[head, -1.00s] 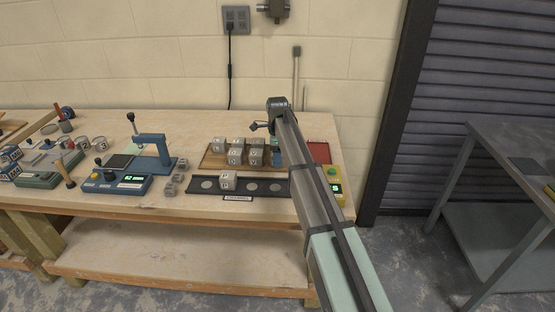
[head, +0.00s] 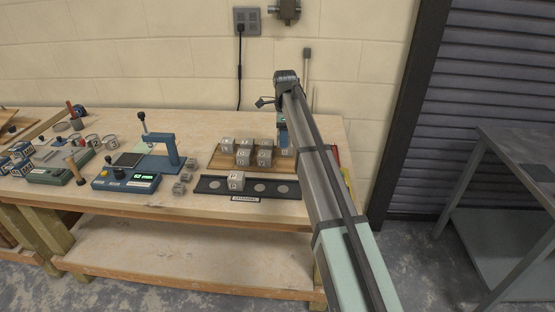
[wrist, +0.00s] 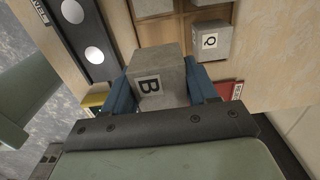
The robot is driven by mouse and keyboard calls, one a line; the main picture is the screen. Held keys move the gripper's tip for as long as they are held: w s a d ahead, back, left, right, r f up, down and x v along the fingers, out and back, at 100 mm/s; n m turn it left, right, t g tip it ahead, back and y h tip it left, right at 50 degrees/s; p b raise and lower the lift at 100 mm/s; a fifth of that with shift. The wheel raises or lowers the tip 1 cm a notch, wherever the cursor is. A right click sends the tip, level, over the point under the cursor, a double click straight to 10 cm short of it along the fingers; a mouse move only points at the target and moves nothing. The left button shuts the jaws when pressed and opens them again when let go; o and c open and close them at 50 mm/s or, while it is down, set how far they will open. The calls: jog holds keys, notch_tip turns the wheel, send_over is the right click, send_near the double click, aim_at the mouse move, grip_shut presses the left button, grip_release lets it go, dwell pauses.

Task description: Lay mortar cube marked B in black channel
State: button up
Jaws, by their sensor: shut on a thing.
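The grey mortar cube marked B (wrist: 159,75) is between the blue fingers of my gripper (wrist: 162,88) in the wrist view, its letter facing the camera. My gripper is shut on it. In the head view my gripper (head: 283,135) is at the right end of the wooden cube tray, partly hidden by my arm. The black channel (head: 212,186) lies in front of the tray with one cube (head: 236,181) standing in it and pale round spots beside that cube. The channel also shows at the upper left of the wrist view (wrist: 75,43). I cannot tell whether cube B still touches the tray.
The wooden tray (head: 219,163) holds several other cubes, including one with a letter like Q (wrist: 210,42) close to my gripper. A blue press (head: 165,150) and small grey blocks (head: 184,177) stand left of the channel. A yellow box (wrist: 94,100) and red plate (wrist: 229,90) are nearby.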

jog(key=s+a+r, duration=0.1)
jog(key=s+a, duration=0.1)
jog(key=a, duration=0.2)
send_near(260, 188)
jog(key=shift+f, duration=3)
jog(key=shift+f, duration=0.1)
jog(key=o, duration=1.2)
jog(key=shift+o, duration=0.2)
notch_tip(260, 188, up, 12)
